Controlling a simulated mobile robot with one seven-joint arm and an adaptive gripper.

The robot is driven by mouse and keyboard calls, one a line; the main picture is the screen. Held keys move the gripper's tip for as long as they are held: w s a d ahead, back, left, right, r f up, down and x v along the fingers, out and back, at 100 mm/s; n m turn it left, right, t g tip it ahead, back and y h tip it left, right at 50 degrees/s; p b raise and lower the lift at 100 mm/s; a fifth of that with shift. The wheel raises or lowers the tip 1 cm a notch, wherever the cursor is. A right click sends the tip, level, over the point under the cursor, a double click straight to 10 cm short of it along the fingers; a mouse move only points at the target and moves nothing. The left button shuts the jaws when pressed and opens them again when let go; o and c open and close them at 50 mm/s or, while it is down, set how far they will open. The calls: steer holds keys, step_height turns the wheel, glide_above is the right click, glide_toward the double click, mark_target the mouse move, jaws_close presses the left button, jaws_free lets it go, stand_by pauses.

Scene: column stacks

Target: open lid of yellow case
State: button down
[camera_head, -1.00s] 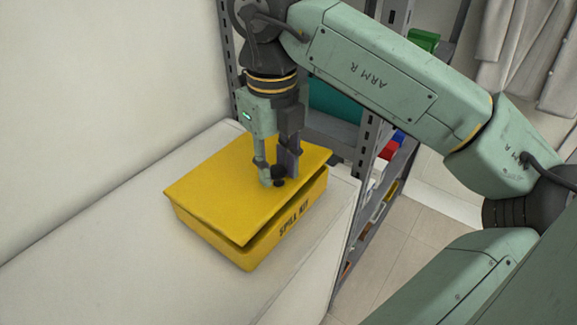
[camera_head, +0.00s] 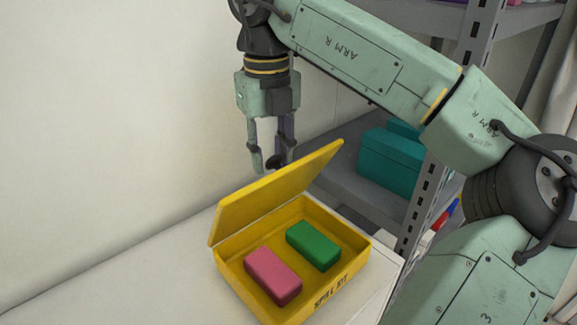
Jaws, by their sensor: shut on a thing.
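The yellow case (camera_head: 347,275), marked SPILL KIT, rests on the white surface. Its lid (camera_head: 275,195) is raised, hinged along the back left side, with its inner face toward me. My gripper (camera_head: 271,165) is just above and behind the lid's upper edge, pointing down. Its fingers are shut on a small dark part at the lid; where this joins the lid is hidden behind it. Inside the open case lie a pink block (camera_head: 273,275) and a green block (camera_head: 313,246).
A white wall (camera_head: 90,110) stands close on the left. A grey metal shelf unit (camera_head: 345,195) holding a teal box (camera_head: 390,163) stands behind and to the right. The white surface (camera_head: 120,275) left of the case is clear.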

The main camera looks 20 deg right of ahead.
steer(key=w+a+f, duration=0.1)
steer(key=w+a, duration=0.2)
steer(key=w, duration=0.6)
steer(key=shift+a, duration=0.2)
steer(key=c, duration=1.9)
jaws_free()
steer(key=shift+a, duration=0.45)
steer(key=o, duration=0.7)
steer(key=shift+d+r, duration=0.15)
steer(key=shift+c, duration=0.2)
steer(key=shift+d, duration=0.15)
